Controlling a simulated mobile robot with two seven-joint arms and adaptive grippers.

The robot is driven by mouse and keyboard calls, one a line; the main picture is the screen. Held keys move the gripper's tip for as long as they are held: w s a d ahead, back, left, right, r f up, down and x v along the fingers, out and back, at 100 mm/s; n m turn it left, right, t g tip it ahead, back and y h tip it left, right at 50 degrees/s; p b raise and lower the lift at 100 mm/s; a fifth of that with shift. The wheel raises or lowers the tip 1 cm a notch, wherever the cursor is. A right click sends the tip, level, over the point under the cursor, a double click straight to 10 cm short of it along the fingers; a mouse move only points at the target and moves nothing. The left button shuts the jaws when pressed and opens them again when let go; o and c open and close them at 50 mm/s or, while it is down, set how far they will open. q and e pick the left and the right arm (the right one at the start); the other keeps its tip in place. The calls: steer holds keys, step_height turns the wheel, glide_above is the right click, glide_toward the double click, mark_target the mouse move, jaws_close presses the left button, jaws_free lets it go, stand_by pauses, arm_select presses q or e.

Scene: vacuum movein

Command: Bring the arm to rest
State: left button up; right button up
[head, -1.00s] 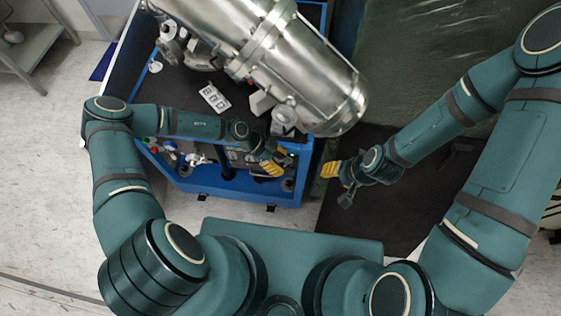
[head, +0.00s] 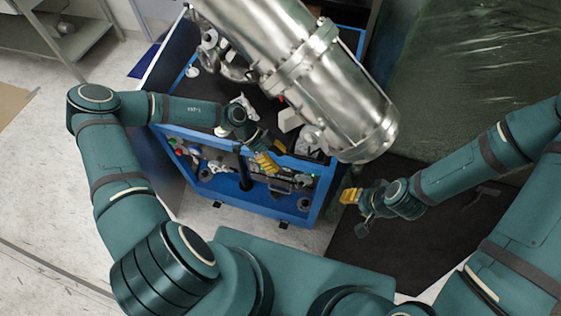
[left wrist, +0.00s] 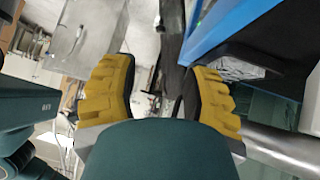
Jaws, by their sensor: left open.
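My left arm reaches in from the left in the head view, with its forearm across the front part of the blue cart. My left gripper (head: 266,162) has yellow finger pads and appears over the cart's front edge. In the left wrist view the two yellow pads (left wrist: 165,92) stand wide apart with nothing between them, so it is open and empty. My right gripper (head: 354,203) hangs over the dark mat, right of the cart. One yellow pad shows there; its opening is unclear.
A blue-framed cart (head: 314,201) with small fittings stands in front of me. A large shiny metal cylinder (head: 335,90) lies across above it. A dark mat (head: 375,247) and a green wrapped surface (head: 480,60) are to the right. A grey shelf (head: 75,43) stands top left; floor is clear at left.

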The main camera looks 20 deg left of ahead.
stand_by(0.4)
arm_select(q)
steer(key=s+f+m+y+b, duration=0.35)
steer(key=f+m+y, duration=0.3)
steer(key=m, duration=1.25)
steer(key=s+d+r+m+t+b, duration=0.1)
steer(key=s+d+m+b, duration=0.1)
steer(key=m, duration=1.5)
steer(key=s+d+r+m+t+h+b, duration=0.1)
steer(key=s+m, duration=0.3)
steer(key=m, duration=1.3)
steer(key=shift+d+t+b, duration=0.7)
steer(key=shift+d, duration=0.2)
